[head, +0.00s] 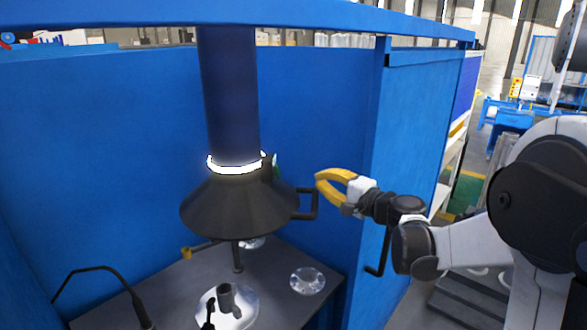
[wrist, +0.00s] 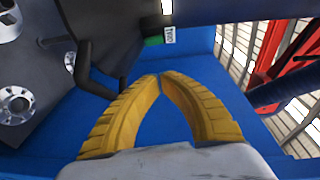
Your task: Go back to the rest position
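My gripper (head: 318,178) has yellow fingers and hangs in the air just right of the dark hood's handle. In the wrist view the fingertips (wrist: 160,76) come together, with blue panel showing between the bowed fingers and nothing held. The dark conical hood (head: 235,210) hangs below a dark blue column (head: 229,100) with a lit white ring. Its bent handle (head: 314,204) points toward my gripper, apart from it in the head view. The handle also shows left of the fingers in the wrist view (wrist: 84,70).
A dark table (head: 175,285) below bears a shiny flanged part (head: 240,312) and a round flange disc (head: 308,281). Blue panels (head: 320,110) enclose the back and right side. A blue post (head: 376,150) stands close behind my wrist.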

